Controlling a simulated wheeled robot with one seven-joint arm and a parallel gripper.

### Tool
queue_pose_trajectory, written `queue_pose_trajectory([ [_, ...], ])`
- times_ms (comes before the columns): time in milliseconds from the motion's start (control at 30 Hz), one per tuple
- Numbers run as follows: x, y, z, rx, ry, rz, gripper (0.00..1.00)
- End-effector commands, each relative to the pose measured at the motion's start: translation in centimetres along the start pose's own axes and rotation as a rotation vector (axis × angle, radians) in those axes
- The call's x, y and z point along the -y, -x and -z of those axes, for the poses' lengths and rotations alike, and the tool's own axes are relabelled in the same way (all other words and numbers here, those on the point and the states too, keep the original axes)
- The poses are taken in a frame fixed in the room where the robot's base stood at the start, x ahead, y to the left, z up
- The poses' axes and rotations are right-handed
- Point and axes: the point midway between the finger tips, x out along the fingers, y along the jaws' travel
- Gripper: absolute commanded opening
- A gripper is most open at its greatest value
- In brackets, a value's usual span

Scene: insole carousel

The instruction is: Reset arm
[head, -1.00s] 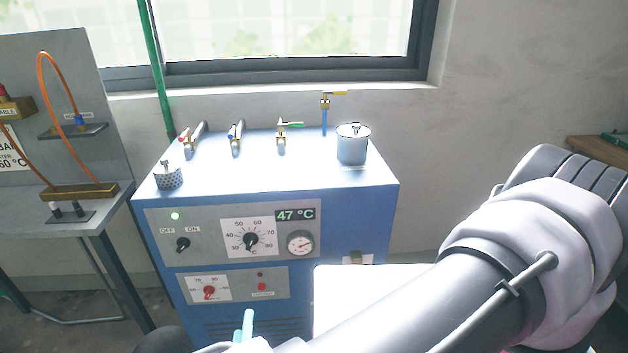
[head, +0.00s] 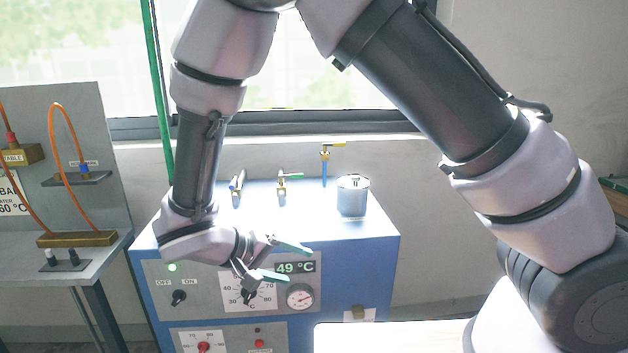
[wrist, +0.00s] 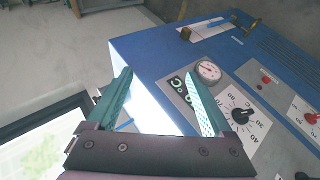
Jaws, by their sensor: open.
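My gripper (head: 298,264) is open and empty. In the head view it hangs in front of the blue machine's (head: 375,265) control panel, level with the temperature display (head: 295,267) reading 49 °C. My arm arches up past the top of the picture and down to it. In the wrist view the two teal fingers of my gripper (wrist: 158,74) stand apart, with the machine's top edge and pale top between them. The machine's gauge (wrist: 208,70) and dial (wrist: 239,116) show beyond the right finger. The gripper's distance from the panel is hard to tell.
A grey stand with orange hoses (head: 68,160) is at left. A green pipe (head: 159,90) runs up by the window. A pale surface (head: 400,335) is at the bottom.

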Motion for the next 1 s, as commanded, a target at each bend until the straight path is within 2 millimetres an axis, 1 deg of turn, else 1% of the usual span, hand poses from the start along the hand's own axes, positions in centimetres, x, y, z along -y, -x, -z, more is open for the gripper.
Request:
queue_pose_trajectory([
  [33, -2.5, -0.3, 0.8, 0.068, -0.037, 0.050, 0.85],
  [67, -3.9, -0.4, 1.1, 0.105, -0.050, 0.081, 0.85],
  [100, -5.6, -0.6, 1.5, 0.151, -0.072, 0.122, 0.85],
  [167, -8.2, -1.0, 1.9, 0.212, -0.105, 0.187, 0.85],
  [200, -9.9, -1.2, 2.1, 0.249, -0.130, 0.230, 0.85],
  [267, -12.5, -1.4, 2.3, 0.295, -0.169, 0.299, 0.85],
  [300, -14.2, -1.6, 2.3, 0.322, -0.197, 0.344, 0.85],
  [433, -19.7, -2.0, 2.1, 0.375, -0.297, 0.492, 0.85],
  [500, -22.5, -2.1, 1.8, 0.385, -0.355, 0.568, 0.85],
  [567, -24.9, -2.2, 1.4, 0.383, -0.409, 0.630, 0.85],
  [600, -26.5, -2.2, 1.0, 0.376, -0.445, 0.669, 0.85],
  [700, -30.1, -2.1, -0.1, 0.343, -0.539, 0.757, 0.85],
  [767, -32.2, -2.0, -0.8, 0.310, -0.597, 0.802, 0.85],
  [800, -33.6, -1.9, -1.4, 0.285, -0.637, 0.828, 0.85],
  [900, -36.7, -1.5, -2.8, 0.206, -0.734, 0.877, 0.85],
  [1000, -39.2, -0.9, -4.3, 0.119, -0.823, 0.902, 0.85],
])
